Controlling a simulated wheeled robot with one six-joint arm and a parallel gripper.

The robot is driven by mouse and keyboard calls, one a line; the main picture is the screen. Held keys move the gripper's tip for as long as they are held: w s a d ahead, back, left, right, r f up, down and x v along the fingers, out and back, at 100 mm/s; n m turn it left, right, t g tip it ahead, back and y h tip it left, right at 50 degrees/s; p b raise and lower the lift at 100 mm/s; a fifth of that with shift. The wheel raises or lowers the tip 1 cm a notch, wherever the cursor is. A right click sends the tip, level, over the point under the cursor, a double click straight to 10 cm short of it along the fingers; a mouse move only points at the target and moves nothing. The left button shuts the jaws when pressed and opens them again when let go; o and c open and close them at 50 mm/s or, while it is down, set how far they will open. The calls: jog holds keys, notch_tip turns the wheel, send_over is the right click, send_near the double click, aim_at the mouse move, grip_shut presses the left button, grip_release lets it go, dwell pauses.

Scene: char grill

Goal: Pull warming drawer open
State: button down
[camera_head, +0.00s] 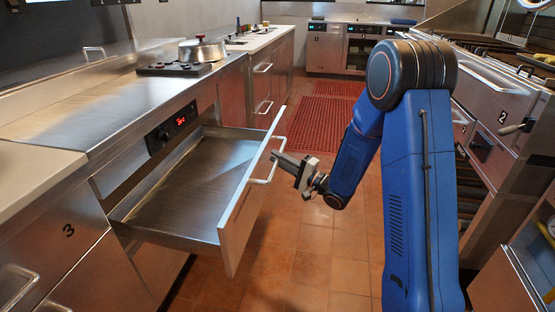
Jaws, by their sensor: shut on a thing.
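The warming drawer (236,207) is pulled out from the counter on the left, and its empty metal inside shows. A bar handle (268,180) is on its front panel. My gripper (281,164) is at this handle, on the aisle side of the panel, and is shut on it. The fingertips are small and partly overlap the handle. Above the drawer is a control panel (172,127) with a knob and a red lit display.
A lidded pot (201,51) stands on a burner on the left counter. The tiled floor (322,240) is clear, with red mats (308,122) farther back. A grill unit (498,125) lines the right side. Ovens (345,48) stand at the back.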

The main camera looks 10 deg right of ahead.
jog(key=c, duration=1.7)
grip_release()
jog(key=shift+c, duration=0.2)
jog(key=v, duration=1.7)
jog(key=shift+f, duration=0.2)
jog(key=shift+s+d, duration=0.1)
jog(key=shift+s, duration=0.05)
